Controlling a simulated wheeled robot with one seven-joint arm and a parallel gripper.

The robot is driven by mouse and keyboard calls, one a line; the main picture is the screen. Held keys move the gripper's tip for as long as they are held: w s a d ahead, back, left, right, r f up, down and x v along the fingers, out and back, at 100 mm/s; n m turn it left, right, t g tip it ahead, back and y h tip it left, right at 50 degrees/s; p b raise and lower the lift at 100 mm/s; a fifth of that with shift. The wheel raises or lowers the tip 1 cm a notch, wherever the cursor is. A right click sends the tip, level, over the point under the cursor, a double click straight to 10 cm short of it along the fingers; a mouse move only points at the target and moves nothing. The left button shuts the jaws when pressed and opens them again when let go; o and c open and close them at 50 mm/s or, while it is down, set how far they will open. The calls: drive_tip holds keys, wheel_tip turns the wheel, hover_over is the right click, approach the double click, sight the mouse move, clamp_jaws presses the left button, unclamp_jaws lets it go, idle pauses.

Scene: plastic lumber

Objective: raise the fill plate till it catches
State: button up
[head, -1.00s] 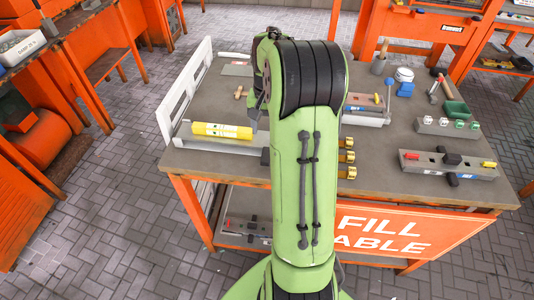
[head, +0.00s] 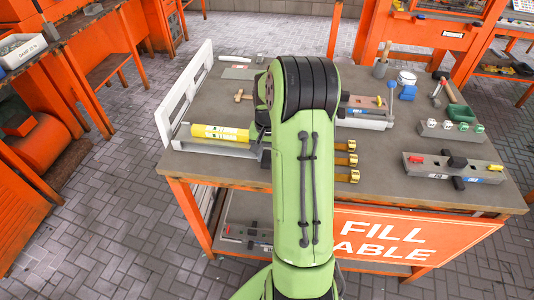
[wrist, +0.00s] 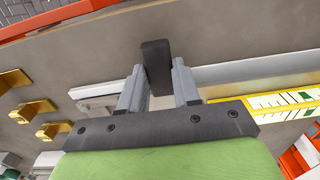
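A yellow level-like tube (head: 220,133) with a marked label lies at the left front of the table. Beneath it a pale grey plate or rail (head: 212,147) runs along the front edge; I take this to be the fill plate. In the wrist view the yellow piece (wrist: 285,103) shows a white scale with green marks, beside a pale bar (wrist: 250,70). My gripper (wrist: 158,85) has its two grey fingers apart, one on each side of a black upright block (wrist: 156,62). Whether they press on it I cannot tell. In the head view my arm hides the fingers and block.
Several brass pieces (head: 345,161) lie right of my arm. A grey block with red and yellow ends (head: 453,167) and a block with pale knobs (head: 450,129) stand farther right. A white frame (head: 187,95) borders the left edge. The table's middle is mostly bare.

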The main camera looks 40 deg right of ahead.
clamp_jaws()
drive_tip(key=shift+g+h, duration=0.5)
drive_tip(key=shift+g, duration=0.1)
drive_tip(key=r+p, duration=0.2)
drive_tip(key=w+r+p, duration=0.1)
drive_tip(key=r+p, duration=0.1)
drive_tip(key=r, duration=0.1)
drive_tip(key=r+p, duration=0.2)
drive_tip(key=shift+w+a+r+p, duration=0.15)
drive_tip(key=shift+a+r+p, duration=0.15)
drive_tip(key=shift+a+p, duration=0.1)
drive_tip(key=shift+w+r, duration=0.2)
drive_tip(key=shift+r, duration=0.15)
drive_tip(key=shift+a, duration=0.1)
drive_tip(key=o, duration=0.7)
unclamp_jaws()
drive_tip(key=shift+a, duration=0.1)
drive_tip(key=shift+c, duration=0.2)
wheel_tip(320, 180, up, 16)
drive_tip(key=w+a+p, duration=0.1)
drive_tip(key=p, duration=0.2)
drive_tip(key=shift+w+f+p, duration=0.2)
drive_tip(key=shift+f+p, duration=0.05)
drive_tip(key=shift+p, duration=0.05)
